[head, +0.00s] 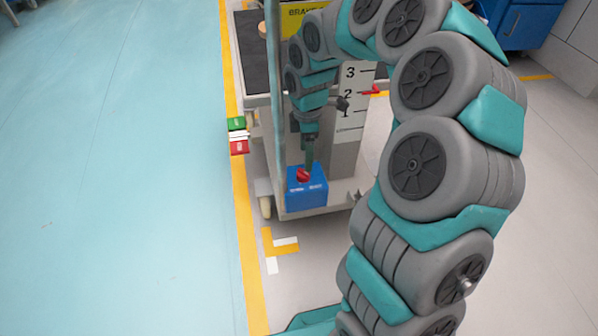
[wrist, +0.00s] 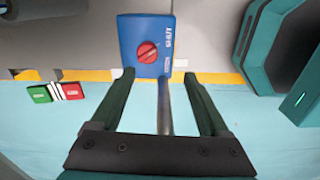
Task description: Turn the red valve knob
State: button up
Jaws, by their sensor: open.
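The red valve knob (wrist: 147,52) sits on the face of a blue box (wrist: 128,24) in the wrist view, just beyond my fingertips. It has a pale slanted line across it. In the head view the red knob (head: 303,175) is on top of the blue box (head: 307,197), low on the cart. My gripper (wrist: 158,72) is open and empty, its two green fingers apart. The knob lies ahead of the gap, a little left of its middle, and looks apart from the fingers. In the head view my gripper (head: 310,165) is just above the knob, partly hard to make out.
A grey cart (head: 277,150) carries the box; a scale with numbers and a red pointer (head: 370,90) stands behind. Green (head: 237,123) and red (head: 239,147) blocks stick out at its left. Yellow floor tape (head: 243,220) runs alongside. The blue-green floor at left is clear.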

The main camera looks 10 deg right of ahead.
aim_at(303, 172)
jog(key=shift+w+f+n, duration=0.4)
jog(key=shift+w+f, duration=0.75)
jog(key=shift+w, duration=0.05)
notch_tip(303, 172, down, 7)
jog(key=shift+f+b, duration=0.2)
jog(key=shift+b, duration=0.4)
jog(key=shift+c, duration=0.3)
grip_shut()
